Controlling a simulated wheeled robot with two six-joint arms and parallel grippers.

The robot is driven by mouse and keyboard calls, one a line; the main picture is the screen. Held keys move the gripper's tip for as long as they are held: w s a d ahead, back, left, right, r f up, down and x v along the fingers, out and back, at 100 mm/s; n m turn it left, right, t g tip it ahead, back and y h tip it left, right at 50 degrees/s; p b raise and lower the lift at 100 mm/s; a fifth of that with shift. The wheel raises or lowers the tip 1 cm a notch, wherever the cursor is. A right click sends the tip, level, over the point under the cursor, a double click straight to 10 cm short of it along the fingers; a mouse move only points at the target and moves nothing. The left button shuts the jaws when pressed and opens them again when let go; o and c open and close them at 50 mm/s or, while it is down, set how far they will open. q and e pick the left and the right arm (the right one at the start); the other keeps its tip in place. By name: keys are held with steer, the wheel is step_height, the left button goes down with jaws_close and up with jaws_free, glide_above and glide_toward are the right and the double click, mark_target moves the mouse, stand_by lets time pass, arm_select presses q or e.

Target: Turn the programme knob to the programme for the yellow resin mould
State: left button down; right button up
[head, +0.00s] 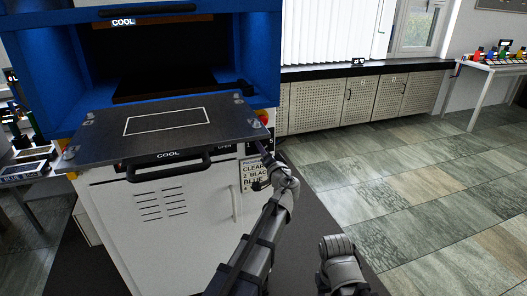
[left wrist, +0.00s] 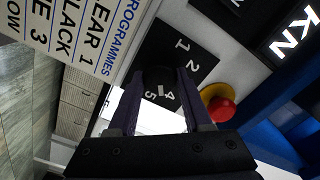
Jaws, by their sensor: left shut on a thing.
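The programme knob (left wrist: 158,76) is a dark round knob on a black dial plate (left wrist: 185,48) with white numbers; 1, 2, 4 and 5 show. A small white mark shows near the 4 and 5; I cannot tell exactly which number it points at. My left gripper (left wrist: 160,92) is shut on the knob, one finger on each side; in the head view its end (head: 264,152) hides the knob. The programme card (left wrist: 75,40) lists Clear 1, Black and Blue 3; a line ending in "OW" is cut off, its number unclear. My right gripper is not in view.
A red button on a yellow base (left wrist: 220,106) sits close beside the dial. The white press body (head: 160,220) carries a dark plate (head: 90,145) and a black handle (head: 168,168) under the open blue chamber (head: 262,60). Tiled floor at the right is clear.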

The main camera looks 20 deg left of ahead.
arm_select(q)
steer(key=m, duration=1.2)
steer(key=shift+m, duration=0.4)
stand_by(0.4)
steer(key=shift+c, duration=1.6)
jaws_free()
steer(key=v, duration=0.7)
steer(key=shift+s+d, duration=0.25)
steer(key=shift+s, duration=0.1)
